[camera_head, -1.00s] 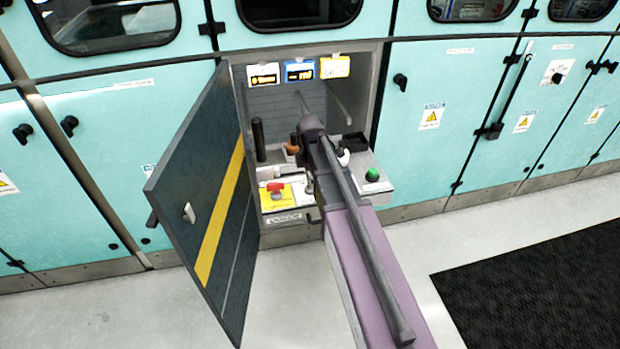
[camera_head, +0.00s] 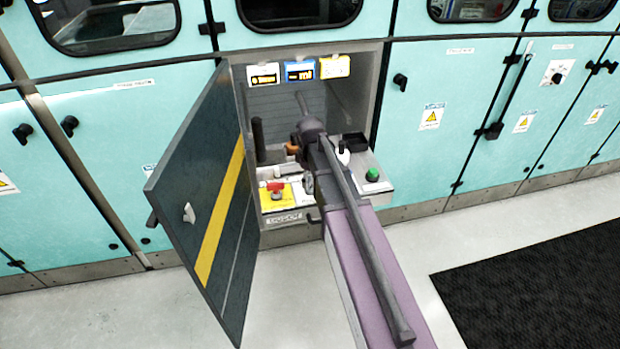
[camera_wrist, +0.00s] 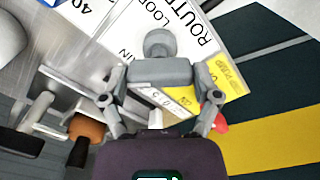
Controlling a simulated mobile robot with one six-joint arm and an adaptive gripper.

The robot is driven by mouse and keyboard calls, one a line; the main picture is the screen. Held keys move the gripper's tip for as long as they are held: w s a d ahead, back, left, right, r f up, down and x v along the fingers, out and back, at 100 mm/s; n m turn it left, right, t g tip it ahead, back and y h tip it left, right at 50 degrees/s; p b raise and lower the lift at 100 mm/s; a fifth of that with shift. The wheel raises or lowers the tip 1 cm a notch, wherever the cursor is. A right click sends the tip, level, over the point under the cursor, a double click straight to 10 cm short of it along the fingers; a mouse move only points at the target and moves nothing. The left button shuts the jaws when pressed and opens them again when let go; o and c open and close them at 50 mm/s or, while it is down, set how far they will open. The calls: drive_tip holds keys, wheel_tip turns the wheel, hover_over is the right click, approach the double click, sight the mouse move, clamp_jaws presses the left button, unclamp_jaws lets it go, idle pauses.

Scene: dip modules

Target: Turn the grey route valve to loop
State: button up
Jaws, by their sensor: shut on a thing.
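The grey route valve (camera_wrist: 158,44) shows in the wrist view as a rounded knob and a grey block-like handle on a white plate lettered ROUTE, LOOP and MAIN (camera_wrist: 190,25). My gripper (camera_wrist: 160,74) has its two fingers on either side of the grey handle and is shut on it. In the head view my gripper (camera_head: 308,184) is low in the open cabinet bay, beside the yellow plate; my arm hides most of the valve there. Which label the valve points at cannot be told surely.
A red knob (camera_head: 275,187) on a yellow plate is close to the left of my gripper. An open dark door (camera_head: 205,200) with a yellow stripe stands left. A green button (camera_head: 372,175) and black tray (camera_head: 355,141) lie right. A dark upright post (camera_head: 258,139) stands behind.

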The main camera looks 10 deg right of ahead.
drive_tip(key=m, duration=0.5)
drive_tip(key=shift+m, duration=2.6)
drive_tip(key=o, duration=1)
drive_tip(key=shift+c, duration=0.2)
